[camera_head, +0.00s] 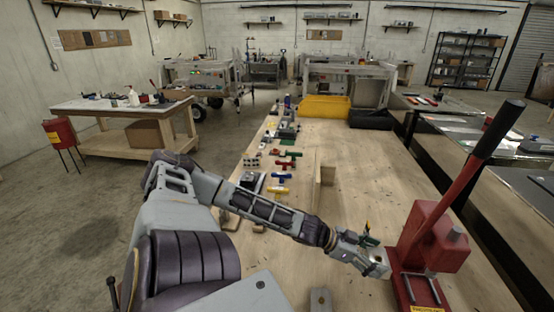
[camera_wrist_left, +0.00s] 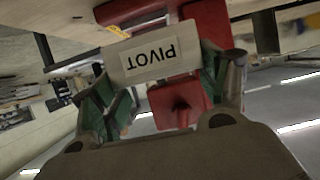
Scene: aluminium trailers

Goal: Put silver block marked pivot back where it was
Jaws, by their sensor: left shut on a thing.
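The silver block marked PIVOT (camera_wrist_left: 161,57) is between the green-padded fingers of my left gripper (camera_wrist_left: 165,85) in the left wrist view, its label upside down. In the head view my left gripper (camera_head: 368,248) is shut on the block (camera_head: 376,268), right beside the red arbor press (camera_head: 430,245). I cannot tell whether the block touches the press. The press's red body and base also show behind the block in the left wrist view (camera_wrist_left: 180,100). My right gripper is not in view.
The press's long lever (camera_head: 465,150) rises up to the right. A small grey piece (camera_head: 320,300) is at the table's near edge. Coloured clamps (camera_head: 280,178) line the left side of the wooden table (camera_head: 345,200). An upright board (camera_head: 318,178) stands mid-table; a yellow bin (camera_head: 325,107) is behind.

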